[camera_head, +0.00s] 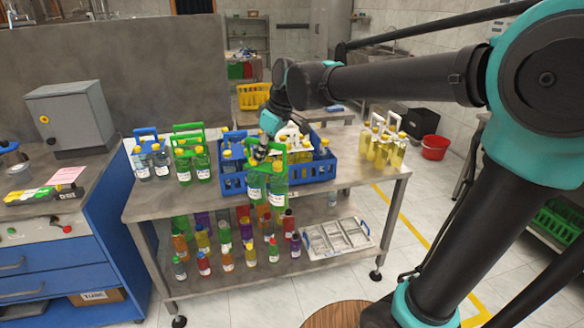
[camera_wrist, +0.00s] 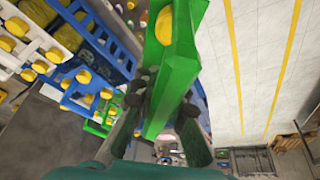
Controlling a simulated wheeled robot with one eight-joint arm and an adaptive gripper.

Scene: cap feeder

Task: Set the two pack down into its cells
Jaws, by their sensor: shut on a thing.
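My gripper (camera_head: 262,152) is shut on the handle of a green two pack (camera_head: 266,182), a green carrier with two green, yellow-capped bottles. The pack hangs roughly upright and overlaps the front wall of the blue crate (camera_head: 313,168) in the head view; its bottle bottoms show below that wall, outside the cells. In the wrist view my gripper (camera_wrist: 162,108) grips the green carrier (camera_wrist: 172,75), with one yellow cap beside it. The blue crate (camera_wrist: 112,38) lies to its left there. The crate holds other bottles with blue and white carriers. The cells under the held pack are hidden.
A blue-handled pack (camera_head: 150,158) and a green-handled pack (camera_head: 190,158) stand left of the crate. Packs of yellow bottles (camera_head: 383,148) stand to its right. The lower shelf holds several coloured bottles and a grey tray (camera_head: 337,237). The front right tabletop is bare.

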